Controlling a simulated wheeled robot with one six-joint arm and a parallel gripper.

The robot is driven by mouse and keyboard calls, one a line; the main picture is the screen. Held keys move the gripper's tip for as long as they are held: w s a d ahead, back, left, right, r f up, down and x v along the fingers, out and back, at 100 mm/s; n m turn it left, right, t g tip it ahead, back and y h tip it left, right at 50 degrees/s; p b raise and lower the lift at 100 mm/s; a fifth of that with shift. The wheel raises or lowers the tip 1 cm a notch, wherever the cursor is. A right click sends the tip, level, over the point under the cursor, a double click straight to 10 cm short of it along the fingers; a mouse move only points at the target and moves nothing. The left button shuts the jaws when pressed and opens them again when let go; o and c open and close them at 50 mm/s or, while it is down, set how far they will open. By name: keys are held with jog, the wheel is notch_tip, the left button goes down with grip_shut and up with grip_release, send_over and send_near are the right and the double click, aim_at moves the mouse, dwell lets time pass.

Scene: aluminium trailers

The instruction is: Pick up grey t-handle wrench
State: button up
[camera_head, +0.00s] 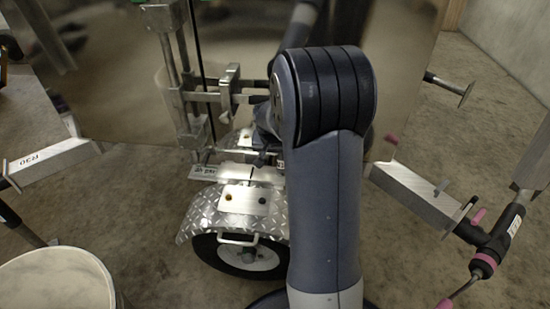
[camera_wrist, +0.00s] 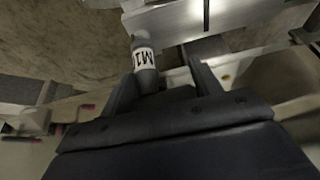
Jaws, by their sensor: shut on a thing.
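In the wrist view, a grey rounded handle with a white label reading "M1" (camera_wrist: 145,60) stands between the two dark fingers of my gripper (camera_wrist: 165,75), nearer the left one. It appears to be the grey t-handle wrench; its crossbar cannot be made out. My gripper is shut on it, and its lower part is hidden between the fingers. In the head view my own arm covers most of the gripper and the wrench.
A white bucket (camera_head: 60,285) is at lower left. A metal beam (camera_head: 425,195) and a dark pink-ended tool (camera_head: 495,240) are at right.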

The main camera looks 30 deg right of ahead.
jog(key=shift+w+r, duration=0.1)
jog(key=shift+c, duration=1.4)
jog(key=shift+r, duration=0.1)
notch_tip(320, 180, up, 4)
jog(key=p, duration=0.3)
jog(key=s+a+p, duration=0.1)
jog(key=s+a, duration=0.9)
jog(key=s, duration=0.5)
jog(key=shift+f, duration=0.4)
